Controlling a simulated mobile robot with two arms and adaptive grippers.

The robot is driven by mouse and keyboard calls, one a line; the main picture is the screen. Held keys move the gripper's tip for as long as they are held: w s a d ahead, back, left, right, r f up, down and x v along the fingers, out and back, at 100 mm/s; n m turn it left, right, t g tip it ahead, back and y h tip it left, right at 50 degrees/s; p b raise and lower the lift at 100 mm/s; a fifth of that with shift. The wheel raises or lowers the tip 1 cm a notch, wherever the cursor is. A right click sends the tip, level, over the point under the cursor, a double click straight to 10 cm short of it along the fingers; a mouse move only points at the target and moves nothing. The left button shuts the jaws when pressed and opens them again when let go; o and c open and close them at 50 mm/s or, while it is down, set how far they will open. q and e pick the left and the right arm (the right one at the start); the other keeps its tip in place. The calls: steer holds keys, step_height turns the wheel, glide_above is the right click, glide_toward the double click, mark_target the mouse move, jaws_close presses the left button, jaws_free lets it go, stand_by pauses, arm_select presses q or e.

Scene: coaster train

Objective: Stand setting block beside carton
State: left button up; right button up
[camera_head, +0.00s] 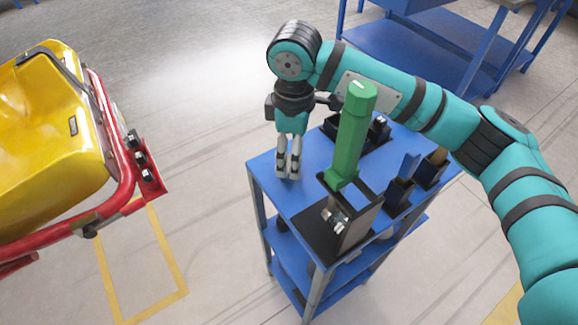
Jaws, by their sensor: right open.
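My right gripper (288,172) points down over the left part of the blue cart top (264,166). It is open, with its fingers fairly close together, and I see nothing between them. A tall green hexagonal piece (352,135) stands upright to the right of the gripper, apart from it. It rises from or behind a dark open box (362,222) at the front of the cart; its lower end is partly hidden. I cannot tell for certain which piece is the setting block or which is the carton. My left gripper is out of view.
Small dark holders (398,196) stand along the cart's right side, one with a blue piece (409,164). My right arm passes over the back. A yellow coaster car (45,135) with a red frame (124,190) is at left. Floor lies between car and cart.

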steer(key=shift+f, duration=0.6)
steer(key=f, duration=0.3)
steer(key=shift+w+a+f, duration=0.3)
steer(key=shift+w+a, duration=0.05)
steer(key=shift+f, duration=0.5)
steer(key=c, duration=0.9)
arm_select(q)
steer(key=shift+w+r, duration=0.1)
arm_select(e)
steer(key=shift+r, duration=0.1)
jaws_close()
